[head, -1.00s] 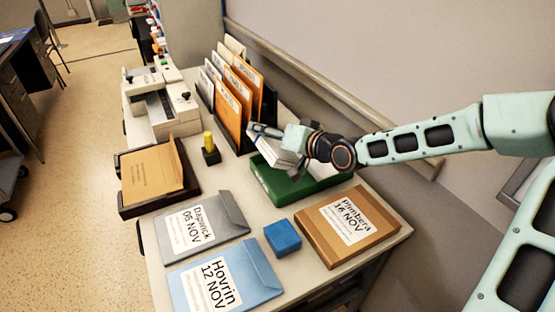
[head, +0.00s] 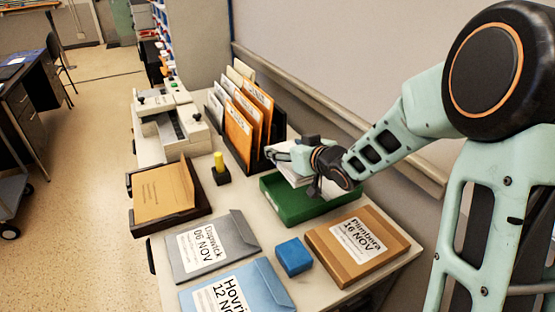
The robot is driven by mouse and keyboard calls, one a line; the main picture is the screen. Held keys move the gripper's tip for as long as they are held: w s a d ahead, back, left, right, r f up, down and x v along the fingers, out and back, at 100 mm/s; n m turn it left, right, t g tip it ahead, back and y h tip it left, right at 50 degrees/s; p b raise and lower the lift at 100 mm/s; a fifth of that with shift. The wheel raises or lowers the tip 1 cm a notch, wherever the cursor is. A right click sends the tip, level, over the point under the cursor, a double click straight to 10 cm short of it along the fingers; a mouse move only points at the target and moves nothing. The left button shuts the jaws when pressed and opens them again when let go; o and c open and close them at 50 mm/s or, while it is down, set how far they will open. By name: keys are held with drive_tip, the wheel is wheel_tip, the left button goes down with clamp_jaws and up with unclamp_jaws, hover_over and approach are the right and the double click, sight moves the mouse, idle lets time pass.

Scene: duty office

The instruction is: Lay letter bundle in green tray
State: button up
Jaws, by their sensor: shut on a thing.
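The green tray (head: 289,213) lies on the desk between the file rack and the brown Pimbera packet. My gripper (head: 290,160) is over the tray's back part, shut on the white letter bundle (head: 290,175). The bundle is tilted, and its lower end is at or just above the tray's inside. I cannot tell whether it touches the tray floor. My gripper and wrist hide part of the bundle and the tray's back right corner.
A rack of orange folders (head: 243,127) stands close behind the tray. A blue block (head: 293,257), the Pimbera packet (head: 356,242), a grey envelope (head: 212,245) and a blue envelope (head: 240,290) lie in front. A yellow-topped stamp (head: 220,170) stands left. The wall is behind.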

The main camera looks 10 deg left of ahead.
sight(307, 182)
drive_tip(key=shift+d+r, duration=0.1)
drive_tip(key=shift+r, duration=0.25)
wheel_tip(307, 182, down, 9)
drive_tip(key=b, duration=0.8)
drive_tip(key=shift+f, duration=0.2)
drive_tip(key=o, duration=1.4)
drive_tip(key=v, duration=1.2)
drive_tip(key=shift+r, duration=0.1)
